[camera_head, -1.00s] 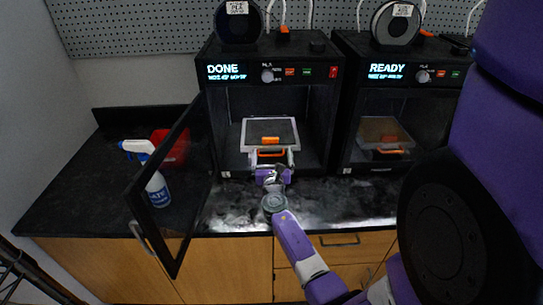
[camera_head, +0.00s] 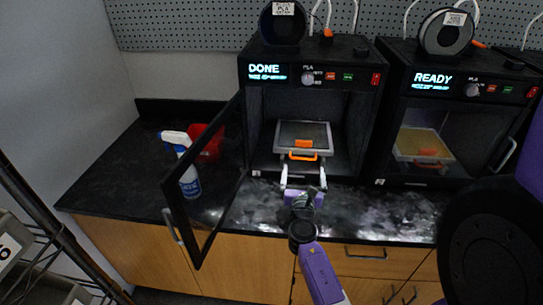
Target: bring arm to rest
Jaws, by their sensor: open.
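My gripper (camera_head: 304,178) is open and empty, in front of the left 3D printer (camera_head: 262,108). Its two white fingers point toward the printer's open chamber. A print plate (camera_head: 316,130) with an orange handle (camera_head: 304,155) and a small orange part (camera_head: 304,143) lies inside the chamber. The finger tips are just in front of the handle and seem apart from it. My purple arm (camera_head: 319,275) reaches forward over the counter's front edge.
The left printer's door (camera_head: 183,215) stands open to the left. A spray bottle (camera_head: 187,170) and a red bin (camera_head: 209,143) are behind it on the black counter (camera_head: 115,175). The right printer (camera_head: 462,118) reads READY and is closed. A rack (camera_head: 30,225) stands at the lower left.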

